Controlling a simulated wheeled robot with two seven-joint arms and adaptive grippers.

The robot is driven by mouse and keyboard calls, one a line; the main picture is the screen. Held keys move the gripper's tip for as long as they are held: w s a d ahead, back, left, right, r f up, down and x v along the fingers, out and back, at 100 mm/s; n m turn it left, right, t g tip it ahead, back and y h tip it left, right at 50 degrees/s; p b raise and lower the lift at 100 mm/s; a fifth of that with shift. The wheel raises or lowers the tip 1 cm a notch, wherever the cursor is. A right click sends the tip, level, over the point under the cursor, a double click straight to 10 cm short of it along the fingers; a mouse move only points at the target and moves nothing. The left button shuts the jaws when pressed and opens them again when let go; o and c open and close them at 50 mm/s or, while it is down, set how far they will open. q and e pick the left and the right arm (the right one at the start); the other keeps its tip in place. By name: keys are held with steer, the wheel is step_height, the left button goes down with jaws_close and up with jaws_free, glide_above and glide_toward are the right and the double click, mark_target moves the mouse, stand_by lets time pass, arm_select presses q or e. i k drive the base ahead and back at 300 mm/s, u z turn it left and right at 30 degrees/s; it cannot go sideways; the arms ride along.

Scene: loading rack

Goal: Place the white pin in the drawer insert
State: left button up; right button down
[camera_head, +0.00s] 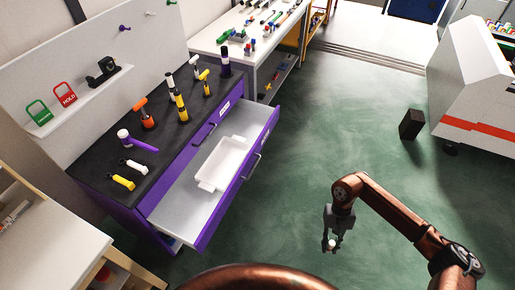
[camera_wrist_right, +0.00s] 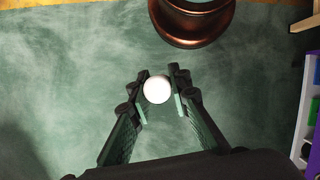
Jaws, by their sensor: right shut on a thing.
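My right gripper (camera_head: 331,243) is shut on the white pin (camera_head: 331,245) and holds it above the green floor, to the right of the open drawer. In the right wrist view the white round end of the pin (camera_wrist_right: 157,89) sits between the two fingertips (camera_wrist_right: 162,91); the rest of it is hidden behind that end. The drawer (camera_head: 172,212) of the purple cabinet is pulled out. A white tray-like insert (camera_head: 208,185) lies inside it and looks empty. My left gripper is not seen in either view.
The dark cabinet top (camera_head: 165,150) holds several handled tools, a white pin-like piece (camera_head: 133,166) and a yellow one (camera_head: 122,182). A pale wooden table (camera_head: 45,250) stands at the left. A black block (camera_head: 411,124) is at the right. The floor between drawer and gripper is clear.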

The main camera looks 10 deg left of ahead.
mark_target(224, 163)
steer(key=u, duration=0.45)
steer(key=i, duration=1)
steer(key=u, duration=1.1)
steer(key=i, duration=0.4)
steer(key=u, duration=0.35)
